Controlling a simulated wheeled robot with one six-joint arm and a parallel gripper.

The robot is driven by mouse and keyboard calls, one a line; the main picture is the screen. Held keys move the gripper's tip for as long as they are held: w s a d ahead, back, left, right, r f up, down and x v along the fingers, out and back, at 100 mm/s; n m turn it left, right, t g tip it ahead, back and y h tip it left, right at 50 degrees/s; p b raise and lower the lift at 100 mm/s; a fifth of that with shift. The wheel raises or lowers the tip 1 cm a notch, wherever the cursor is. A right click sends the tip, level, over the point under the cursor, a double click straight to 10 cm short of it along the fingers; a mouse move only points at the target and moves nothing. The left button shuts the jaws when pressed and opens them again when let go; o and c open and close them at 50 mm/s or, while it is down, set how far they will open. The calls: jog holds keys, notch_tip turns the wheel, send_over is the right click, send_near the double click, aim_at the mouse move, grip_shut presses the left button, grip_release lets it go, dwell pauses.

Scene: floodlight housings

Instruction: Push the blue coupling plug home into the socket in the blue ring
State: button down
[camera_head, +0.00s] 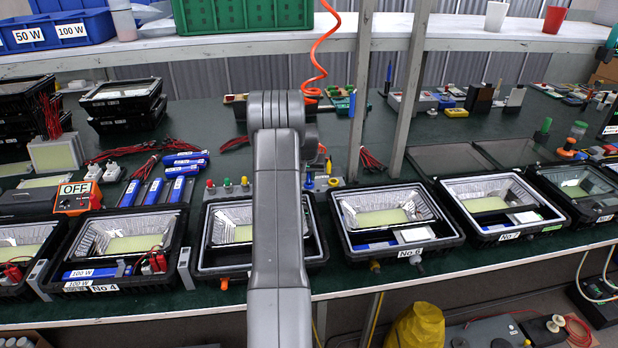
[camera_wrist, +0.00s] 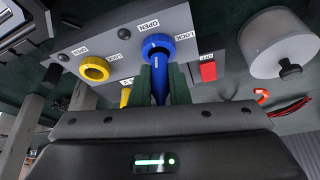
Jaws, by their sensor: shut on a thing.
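In the head view my arm hides the gripper and plug.
A yellow ring (camera_wrist: 95,69) is left of the blue one, with a yellow plug (camera_wrist: 125,96) below. Floodlight housings (camera_head: 395,222) line the bench; an orange coiled cord (camera_head: 318,55) hangs above.

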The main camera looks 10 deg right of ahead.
jog(key=shift+f+b, duration=0.5)
jog(key=shift+f, duration=0.15)
dwell(0.3)
jog(key=shift+s+r, duration=0.1)
jog(key=shift+r+p, duration=0.55)
jog(key=shift+r, duration=0.6)
jog(key=shift+b, duration=0.5)
dwell(1.0)
jog(key=shift+f+b, duration=0.8)
jog(key=shift+f, duration=0.2)
jog(key=shift+r, duration=0.15)
jog(key=shift+r+p, duration=0.3)
jog(key=shift+r, duration=0.3)
jog(key=shift+b, duration=0.35)
dwell(1.4)
